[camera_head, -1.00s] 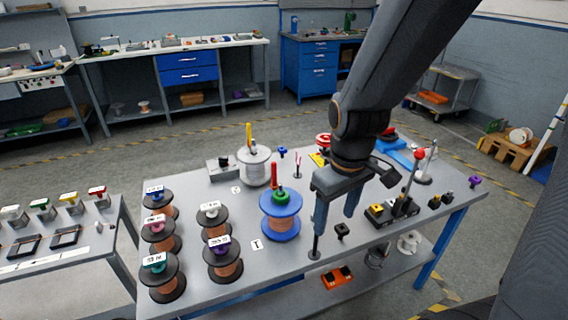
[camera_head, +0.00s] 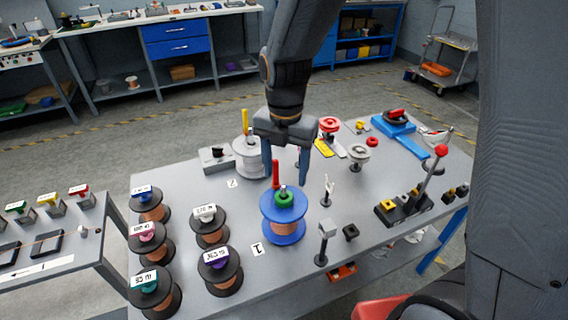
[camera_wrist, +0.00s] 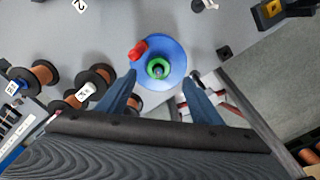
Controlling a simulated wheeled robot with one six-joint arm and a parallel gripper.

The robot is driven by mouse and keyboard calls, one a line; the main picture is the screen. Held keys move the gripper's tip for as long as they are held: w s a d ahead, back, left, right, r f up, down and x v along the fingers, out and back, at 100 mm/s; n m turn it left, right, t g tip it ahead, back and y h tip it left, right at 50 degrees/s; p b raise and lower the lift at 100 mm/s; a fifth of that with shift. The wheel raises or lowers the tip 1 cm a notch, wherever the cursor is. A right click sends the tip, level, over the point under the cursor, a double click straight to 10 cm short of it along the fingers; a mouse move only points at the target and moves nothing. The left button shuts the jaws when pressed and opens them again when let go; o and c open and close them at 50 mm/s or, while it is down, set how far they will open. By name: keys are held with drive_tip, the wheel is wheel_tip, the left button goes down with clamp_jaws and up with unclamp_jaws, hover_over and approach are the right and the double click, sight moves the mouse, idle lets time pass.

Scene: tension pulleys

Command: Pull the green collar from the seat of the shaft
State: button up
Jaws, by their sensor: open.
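The green collar (camera_head: 284,198) sits at the top of the blue-flanged spool (camera_head: 283,228), around the tip of a grey shaft. A red upright handle (camera_head: 276,174) stands beside it on the same flange. In the wrist view the green collar (camera_wrist: 158,68) shows as a ring around the shaft end, on the blue disc (camera_wrist: 172,55) with the red handle (camera_wrist: 138,50) at its upper left. My gripper (camera_head: 287,180) is open and empty, above and behind the spool in the head view. In the wrist view its two fingers (camera_wrist: 157,78) lie apart on either side of the disc's lower part.
Several copper spools (camera_head: 210,228) stand left of the blue spool. A white spool with a yellow handle (camera_head: 247,155) stands behind it. A small grey post (camera_head: 325,235) and a black block with a red-knobbed lever (camera_head: 400,212) stand to the right.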

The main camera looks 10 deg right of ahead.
sight(284, 186)
drive_tip(key=shift+s+a+f+p, duration=0.1)
drive_tip(key=shift+f+p, duration=0.3)
drive_tip(key=shift+f, duration=1.5)
drive_tip(key=shift+a+f+p, duration=0.1)
drive_tip(key=shift+f+p, duration=0.3)
drive_tip(key=shift+f, duration=1.5)
drive_tip(key=c, duration=1.2)
